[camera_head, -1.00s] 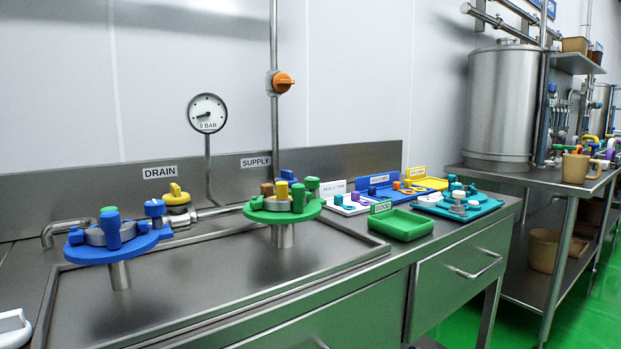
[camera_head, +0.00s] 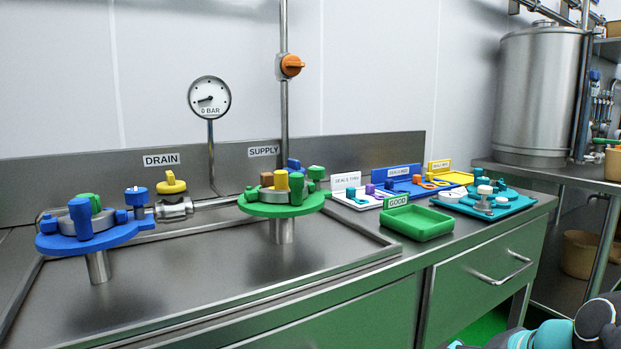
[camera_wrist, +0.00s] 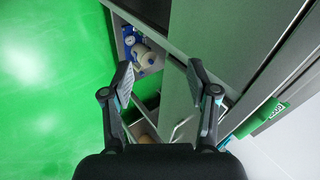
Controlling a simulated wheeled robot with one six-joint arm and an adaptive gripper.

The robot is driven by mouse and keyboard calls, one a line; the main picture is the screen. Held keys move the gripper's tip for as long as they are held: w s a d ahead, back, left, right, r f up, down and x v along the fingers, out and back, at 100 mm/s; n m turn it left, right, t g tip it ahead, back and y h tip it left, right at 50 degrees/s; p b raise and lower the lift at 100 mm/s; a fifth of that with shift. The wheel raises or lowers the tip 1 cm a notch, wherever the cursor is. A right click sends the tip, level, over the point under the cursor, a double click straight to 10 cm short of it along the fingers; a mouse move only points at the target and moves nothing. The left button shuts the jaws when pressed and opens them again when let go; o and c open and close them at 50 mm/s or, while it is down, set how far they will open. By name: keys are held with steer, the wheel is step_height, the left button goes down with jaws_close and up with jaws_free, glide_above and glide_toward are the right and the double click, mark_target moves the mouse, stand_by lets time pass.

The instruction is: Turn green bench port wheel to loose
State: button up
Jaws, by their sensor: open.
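The green bench port (camera_head: 281,208) stands on a short steel post on the bench, left of the green tray. My gripper (camera_wrist: 160,78) is open and empty in the wrist view, beside the bench front and above the green floor, away from the port. The port is not seen in the wrist view.
A blue port (camera_head: 95,242) stands at the left, near a yellow valve (camera_head: 171,186) and a gauge (camera_head: 209,97) reading near 0. The green GOOD tray (camera_head: 418,223), seal trays and a teal tray (camera_head: 483,205) fill the bench's right. My arm shows at lower right.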

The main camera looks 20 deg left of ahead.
steer(key=w+a+r+m+y, duration=0.1)
steer(key=w+a+r+m, duration=0.1)
steer(key=w+a+r, duration=0.1)
steer(key=w+a+r+m+y+b, duration=0.1)
steer(key=w+a+r+m+y, duration=0.1)
steer(key=a+r+m, duration=0.1)
steer(key=w+a+r+m+y+b, duration=0.1)
steer(key=w+a+r+m+y, duration=0.1)
steer(key=w+a+r, duration=0.1)
steer(key=shift+w+a+r+t, duration=0.2)
steer(key=shift+w+t, duration=0.1)
steer(key=shift+t, duration=0.1)
steer(key=m+y+b, duration=0.2)
steer(key=m+y, duration=0.4)
steer(key=m, duration=0.3)
glide_toward(323, 172)
steer(key=shift+t, duration=0.4)
steer(key=x, duration=1.2)
steer(key=shift+s+a+f+p, duration=0.1)
steer(key=shift+s+a+p, duration=0.1)
steer(key=shift+p, duration=0.15)
jaws_close()
